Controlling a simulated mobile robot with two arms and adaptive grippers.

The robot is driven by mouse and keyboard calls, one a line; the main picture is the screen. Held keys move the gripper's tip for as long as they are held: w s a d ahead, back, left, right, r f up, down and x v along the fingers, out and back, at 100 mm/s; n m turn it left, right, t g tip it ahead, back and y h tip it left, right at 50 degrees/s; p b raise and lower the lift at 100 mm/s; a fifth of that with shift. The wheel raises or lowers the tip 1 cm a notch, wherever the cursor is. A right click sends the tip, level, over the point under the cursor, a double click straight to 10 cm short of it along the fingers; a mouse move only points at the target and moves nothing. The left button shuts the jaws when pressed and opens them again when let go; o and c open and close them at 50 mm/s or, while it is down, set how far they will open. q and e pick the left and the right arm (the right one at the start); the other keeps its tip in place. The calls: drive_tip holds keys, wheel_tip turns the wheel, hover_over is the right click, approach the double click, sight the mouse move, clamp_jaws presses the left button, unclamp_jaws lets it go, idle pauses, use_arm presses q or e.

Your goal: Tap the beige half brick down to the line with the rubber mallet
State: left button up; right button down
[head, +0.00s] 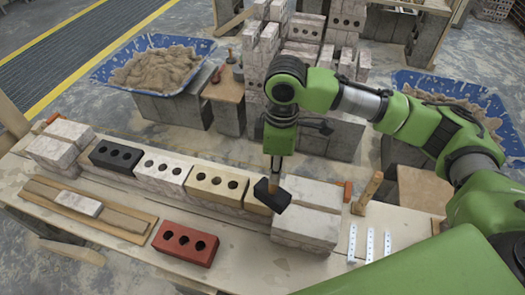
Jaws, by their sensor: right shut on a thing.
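My right gripper (276,158) comes in from the right and points down over the brick row. It is shut on the rubber mallet (272,196), gripping its wooden handle; the black head is tilted and low over the row. The beige half brick (257,206) shows only in part, at the right end of the course beside a beige brick with holes (216,184). The mallet head covers some of it, and I cannot tell whether they touch. Orange line blocks show at the left end (53,117) and right end (347,191); the line itself is too thin to make out. My left gripper is not in view.
A white brick (160,175) and black brick (116,157) continue the course left. Grey blocks (306,232) stand at the right end. A red brick (185,243), a wooden handle (368,192) and white strips (370,245) are on the bench. Blue mortar tubs (108,72) stand behind.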

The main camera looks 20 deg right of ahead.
drive_tip(key=w+n+p, duration=0.1)
drive_tip(key=n, duration=0.2)
drive_tip(key=w+a+n, duration=0.1)
drive_tip(key=w+n, duration=0.1)
drive_tip(key=n, duration=0.1)
drive_tip(key=shift+f+p, duration=0.2)
drive_tip(key=shift+p, duration=0.2)
drive_tip(key=n, duration=0.1)
drive_tip(key=w+n+p, duration=0.1)
drive_tip(key=w+n, duration=0.1)
drive_tip(key=n, duration=0.1)
drive_tip(key=shift+a+f, duration=0.15)
drive_tip(key=shift+f, duration=0.15)
drive_tip(key=n, duration=0.1)
drive_tip(key=w+f+n+p, duration=0.1)
drive_tip(key=n, duration=0.1)
drive_tip(key=shift+w+n, duration=0.2)
drive_tip(key=shift+n, duration=0.1)
drive_tip(key=shift+r, duration=0.1)
drive_tip(key=p, duration=0.3)
drive_tip(key=shift+r+p, duration=0.2)
drive_tip(key=shift+p, duration=0.2)
